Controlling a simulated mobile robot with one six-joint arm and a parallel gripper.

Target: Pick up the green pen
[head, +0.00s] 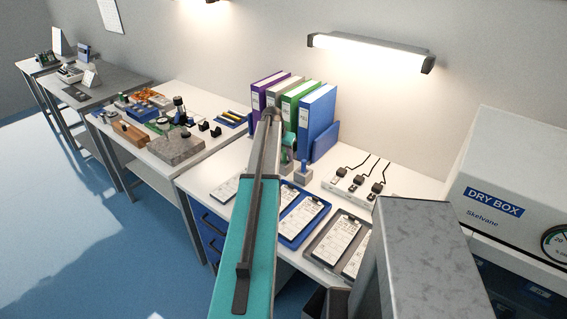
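I cannot make out a green pen anywhere in the head view. My teal and grey arm reaches up through the middle of the picture over the near white desk (408,181) and hides part of it. My gripper cannot be made out; the far end of the arm is near the binders, and its fingers do not show. Whether anything is held cannot be told.
Purple, grey, green (292,103) and blue binders (317,110) stand at the desk's back. Clipboards (301,216) lie in front, beside a white power strip (352,188). A dry box (497,201) stands right. Another bench with a granite block (175,147) is left. Blue floor is open at left.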

